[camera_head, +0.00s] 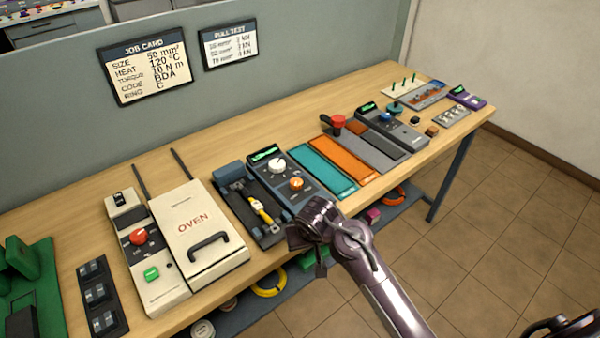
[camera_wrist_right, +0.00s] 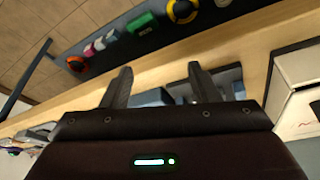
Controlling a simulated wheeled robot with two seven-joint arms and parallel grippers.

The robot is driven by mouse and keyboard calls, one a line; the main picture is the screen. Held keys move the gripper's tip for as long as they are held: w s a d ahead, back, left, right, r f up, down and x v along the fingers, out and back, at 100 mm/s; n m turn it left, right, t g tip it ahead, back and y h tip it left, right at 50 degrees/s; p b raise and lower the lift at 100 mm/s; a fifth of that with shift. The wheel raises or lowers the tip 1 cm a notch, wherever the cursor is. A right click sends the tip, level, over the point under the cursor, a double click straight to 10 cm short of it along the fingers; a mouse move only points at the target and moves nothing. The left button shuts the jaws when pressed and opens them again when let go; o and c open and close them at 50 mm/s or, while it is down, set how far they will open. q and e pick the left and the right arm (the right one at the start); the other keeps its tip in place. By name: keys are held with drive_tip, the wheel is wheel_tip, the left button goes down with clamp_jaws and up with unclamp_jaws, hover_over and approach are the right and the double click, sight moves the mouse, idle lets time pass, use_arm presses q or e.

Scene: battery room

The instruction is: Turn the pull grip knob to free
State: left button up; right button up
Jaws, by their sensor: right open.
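A dark control box (camera_head: 284,180) with a green display stands on the bench in the head view. It carries a white knob (camera_head: 277,165) and an orange knob (camera_head: 296,183); I cannot read which is the pull grip knob or its setting. Left of it, a dark pull-test unit (camera_head: 232,188) holds a yellow-handled tool (camera_head: 262,212). My right gripper (camera_head: 306,238) is at the bench's front edge, just in front of the box and apart from the knobs. In the wrist view the right gripper (camera_wrist_right: 160,68) has its fingers spread, with nothing between them.
The cream oven (camera_head: 196,225) and its red-knob panel (camera_head: 145,250) stand left. Teal (camera_head: 322,170) and orange (camera_head: 344,157) strips lie right, then a red knob (camera_head: 338,121) and another console (camera_head: 393,125). A lower shelf (camera_head: 250,308) holds coils. A partition with cards stands behind.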

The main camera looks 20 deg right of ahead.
drive_tip(key=shift+m, duration=0.4)
drive_tip(key=w, duration=0.1)
drive_tip(key=w+r, duration=0.1)
drive_tip(key=w, duration=0.2)
drive_tip(key=shift+w+r, duration=0.25)
drive_tip(key=shift+w, duration=0.15)
drive_tip(key=shift+m+h, duration=0.4)
drive_tip(key=shift+m, duration=0.5)
drive_tip(key=w+r, duration=0.1)
drive_tip(key=w, duration=0.1)
drive_tip(key=w+r, duration=0.1)
drive_tip(key=w, duration=0.2)
drive_tip(key=w+r, duration=0.1)
drive_tip(key=w, duration=0.1)
drive_tip(key=shift+w+d, duration=0.25)
drive_tip(key=shift+d, duration=0.1)
drive_tip(key=m, duration=0.2)
approach(296, 181)
use_arm(q)
drive_tip(key=shift+w+a+f+b, duration=0.15)
drive_tip(key=shift+w+a, duration=0.15)
drive_tip(key=shift+w, duration=0.25)
drive_tip(key=shift+w+a+b, duration=0.15)
drive_tip(key=shift+w+a, duration=0.1)
drive_tip(key=shift+w, duration=0.3)
use_arm(e)
drive_tip(key=shift+x, duration=4.25)
drive_tip(key=c, duration=1)
drive_tip(key=shift+o, duration=0.2)
